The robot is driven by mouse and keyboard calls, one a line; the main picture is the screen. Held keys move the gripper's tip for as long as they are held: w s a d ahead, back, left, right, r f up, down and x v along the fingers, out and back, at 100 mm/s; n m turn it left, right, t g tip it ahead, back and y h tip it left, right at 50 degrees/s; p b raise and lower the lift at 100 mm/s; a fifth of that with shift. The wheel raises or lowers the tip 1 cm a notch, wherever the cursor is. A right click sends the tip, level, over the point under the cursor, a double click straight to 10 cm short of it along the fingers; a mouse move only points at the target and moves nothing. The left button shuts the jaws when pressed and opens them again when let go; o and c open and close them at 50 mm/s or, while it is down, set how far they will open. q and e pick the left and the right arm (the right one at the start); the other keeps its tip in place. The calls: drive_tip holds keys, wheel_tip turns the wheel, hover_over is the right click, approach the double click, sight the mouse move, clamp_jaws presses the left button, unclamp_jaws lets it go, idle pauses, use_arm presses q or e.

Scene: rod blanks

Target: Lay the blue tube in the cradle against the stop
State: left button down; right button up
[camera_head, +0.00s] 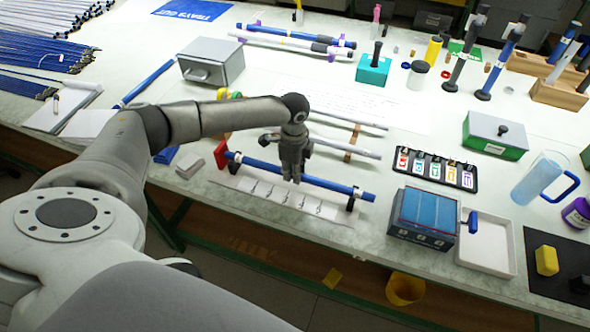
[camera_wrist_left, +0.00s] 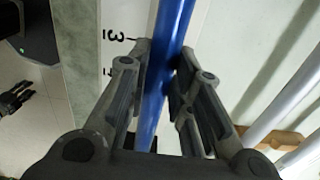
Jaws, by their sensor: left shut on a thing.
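The blue tube (camera_head: 325,184) lies lengthwise over the cradle near the table's front edge. The cradle shows as a black support (camera_head: 351,202) near the tube's right end and another near its left end. The red stop (camera_head: 221,154) stands by the left end; I cannot tell whether the tube touches it. My left gripper (camera_head: 291,177) points down and is shut on the tube near its middle. In the left wrist view the tube (camera_wrist_left: 168,50) runs between the fingers (camera_wrist_left: 160,95). Whether the tube rests fully on the supports is unclear. My right gripper is not in view.
A white marked strip (camera_head: 280,199) lies in front of the tube. Pale rods (camera_head: 345,149) lie behind it on a wooden rest. A grey drawer box (camera_head: 211,62) stands behind my left arm.

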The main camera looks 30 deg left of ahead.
use_arm(q)
drive_tip(key=shift+a, duration=0.3)
drive_tip(key=c, duration=1.2)
unclamp_jaws()
drive_tip(key=shift+r, duration=0.15)
wheel_tip(320, 180, up, 12)
